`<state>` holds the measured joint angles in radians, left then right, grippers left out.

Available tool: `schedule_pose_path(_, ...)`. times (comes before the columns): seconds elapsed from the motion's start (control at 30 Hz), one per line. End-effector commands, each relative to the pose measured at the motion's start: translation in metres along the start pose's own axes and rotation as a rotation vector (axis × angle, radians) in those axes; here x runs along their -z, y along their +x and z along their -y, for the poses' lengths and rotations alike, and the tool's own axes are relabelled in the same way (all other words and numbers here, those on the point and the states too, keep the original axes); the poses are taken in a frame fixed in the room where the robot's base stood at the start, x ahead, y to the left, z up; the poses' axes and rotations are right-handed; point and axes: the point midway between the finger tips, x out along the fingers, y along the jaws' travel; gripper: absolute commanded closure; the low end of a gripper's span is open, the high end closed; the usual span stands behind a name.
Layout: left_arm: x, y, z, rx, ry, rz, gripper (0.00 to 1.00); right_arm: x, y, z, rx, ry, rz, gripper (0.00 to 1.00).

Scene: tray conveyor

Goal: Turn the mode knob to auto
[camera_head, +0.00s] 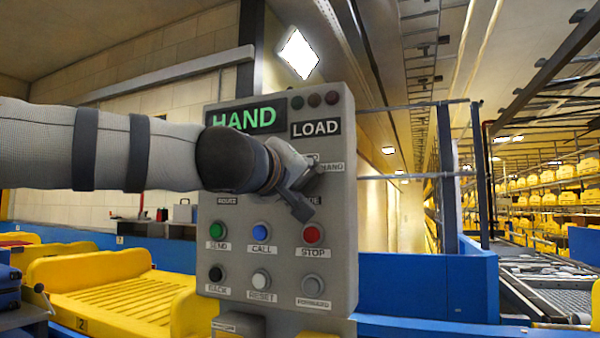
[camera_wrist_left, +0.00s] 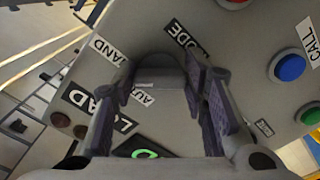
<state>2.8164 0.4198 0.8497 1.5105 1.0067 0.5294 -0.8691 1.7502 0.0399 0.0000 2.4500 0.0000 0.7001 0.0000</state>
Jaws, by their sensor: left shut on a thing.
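The grey control panel (camera_head: 335,240) stands upright in the head view. Its display (camera_head: 245,117) reads HAND in green, beside a LOAD label. My left gripper (camera_head: 304,184) is at the upper right of the panel, by the HAND label and the partly covered MODE label. It hides the mode knob there. In the left wrist view the grey mode knob (camera_wrist_left: 160,72) lies between the two fingers of my left gripper (camera_wrist_left: 168,88), which is shut on it. The AUTO label (camera_wrist_left: 143,98) shows between the fingers, and the HAND label (camera_wrist_left: 107,48) lies to the left. My right gripper is not in view.
Below the knob are green SEND (camera_head: 217,231), blue CALL (camera_head: 262,231) and red STOP (camera_head: 313,234) buttons, with BACK, RESET and FORWARD buttons under them. A yellow slatted tray (camera_head: 130,300) is at the left. A blue barrier (camera_head: 430,285) runs behind the panel.

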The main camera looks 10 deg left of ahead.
Motion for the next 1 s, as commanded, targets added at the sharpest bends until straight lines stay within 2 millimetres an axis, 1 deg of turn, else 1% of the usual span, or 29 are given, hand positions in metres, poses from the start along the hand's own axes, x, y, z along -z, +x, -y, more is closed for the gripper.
schedule_pose_path(0.03,0.0034,-0.0035,-0.0049,-0.006,-0.038,-0.005,0.88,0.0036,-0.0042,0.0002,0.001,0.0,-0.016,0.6)
schedule_pose_path(0.2,0.0008,-0.0004,-0.0018,-0.002,-0.202,-0.001,0.88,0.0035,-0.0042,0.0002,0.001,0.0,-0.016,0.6)
schedule_pose_path(0.6,0.0008,0.0005,-0.0024,-0.001,-0.558,0.0,0.88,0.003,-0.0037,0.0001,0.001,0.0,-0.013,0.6)
schedule_pose_path(0.8,0.0013,0.0003,-0.0032,-0.001,-0.689,0.0,0.88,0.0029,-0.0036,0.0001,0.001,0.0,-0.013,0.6)
schedule_pose_path(1.0,0.0018,0.0003,-0.0033,-0.001,-0.773,-0.001,0.88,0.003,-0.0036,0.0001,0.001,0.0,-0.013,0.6)
